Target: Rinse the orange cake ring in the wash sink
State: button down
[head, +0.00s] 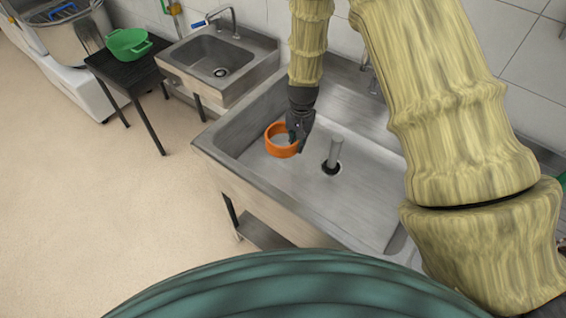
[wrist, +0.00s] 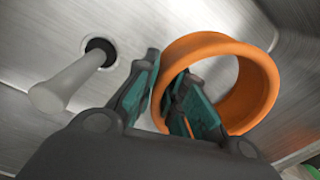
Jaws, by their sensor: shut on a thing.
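The orange cake ring (head: 281,148) is a short, wide open band inside the large steel wash sink (head: 231,180). My gripper (head: 297,140) reaches down into the sink and is shut on the ring's wall on the side toward the standpipe. In the wrist view the ring (wrist: 262,88) is tilted, with one finger of my gripper (wrist: 165,100) inside it and one outside. The ring looks held within the basin; I cannot tell whether it touches the sink floor. No running water can be made out.
A grey standpipe (head: 335,152) rises from the drain, close to my gripper; it also shows in the wrist view (wrist: 62,86). A smaller hand sink (head: 218,60) with a tap is at the left. A green colander (head: 128,43) stands on a black table (head: 120,72). The floor in front is clear.

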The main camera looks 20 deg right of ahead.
jog(key=shift+r+p, duration=3.05)
jog(key=shift+r, duration=1.8)
notch_tip(320, 180, up, 4)
jog(key=p, duration=0.2)
jog(key=shift+p, duration=0.35)
jog(key=shift+a+f, duration=0.1)
